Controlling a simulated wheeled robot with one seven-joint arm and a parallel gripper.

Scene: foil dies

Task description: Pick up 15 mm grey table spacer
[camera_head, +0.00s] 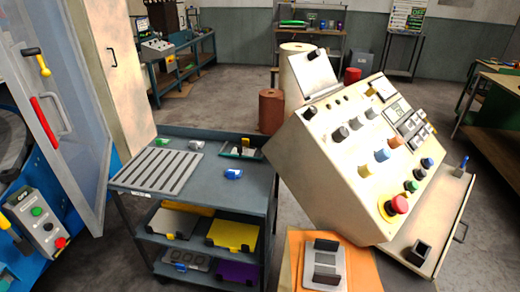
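I cannot single out the 15 mm grey table spacer with certainty. My gripper is not in view.
A slotted grey plate (158,170) covers the cart top's left, and a small tray (253,154) sits at its back right. A cream control console (345,180) stands right. A grey plate with dark blocks (325,280) lies on an orange surface in front. A glazed door (75,90) stands left.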

